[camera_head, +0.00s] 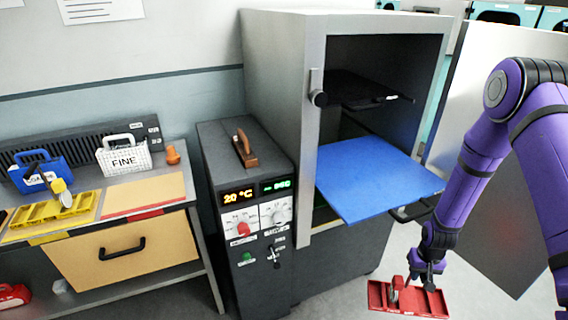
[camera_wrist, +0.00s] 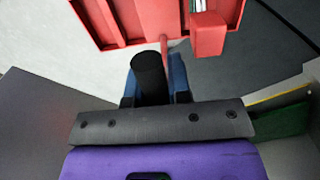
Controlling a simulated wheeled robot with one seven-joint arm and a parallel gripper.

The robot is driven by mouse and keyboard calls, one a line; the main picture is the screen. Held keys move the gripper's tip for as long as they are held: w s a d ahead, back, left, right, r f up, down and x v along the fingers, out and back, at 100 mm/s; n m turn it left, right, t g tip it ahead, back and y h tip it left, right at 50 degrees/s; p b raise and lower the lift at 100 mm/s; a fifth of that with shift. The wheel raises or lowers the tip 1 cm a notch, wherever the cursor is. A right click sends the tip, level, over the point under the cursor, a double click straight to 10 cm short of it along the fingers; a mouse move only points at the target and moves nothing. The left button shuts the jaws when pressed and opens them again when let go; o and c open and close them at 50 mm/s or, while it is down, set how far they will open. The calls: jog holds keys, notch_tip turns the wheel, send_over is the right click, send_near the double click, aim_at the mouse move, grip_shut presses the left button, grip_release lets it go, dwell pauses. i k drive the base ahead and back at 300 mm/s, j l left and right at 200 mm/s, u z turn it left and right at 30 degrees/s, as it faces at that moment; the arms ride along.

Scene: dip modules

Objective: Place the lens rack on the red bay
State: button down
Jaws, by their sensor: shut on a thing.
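My gripper (camera_head: 427,276) is shut on a red compartmented rack (camera_head: 433,301), which I take to be the lens rack, holding it in front of the open cabinet at lower right. In the wrist view the red rack (camera_wrist: 118,36) fills the top, and a dark cylinder partly hides my gripper (camera_wrist: 158,68). Its exact grip point is hidden. The red bay (camera_head: 132,216), a tan patch with a red front strip, is empty on the bench at left. A yellow rack (camera_head: 42,214) sits on the yellow bay beside it.
The grey cabinet (camera_head: 275,60) stands open with a blue shelf (camera_head: 372,180) sticking out. A dark control unit (camera_head: 222,150) with dials stands between cabinet and bench. A blue carrier (camera_head: 40,176), a white "FINE" carrier (camera_head: 124,158) and an orange object (camera_head: 172,154) line the bench's back.

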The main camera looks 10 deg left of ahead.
aim_at(146, 191)
jog(key=j, duration=0.65)
jog(key=k+j, duration=0.15)
jog(key=j, duration=1.15)
jog(key=k, duration=0.05)
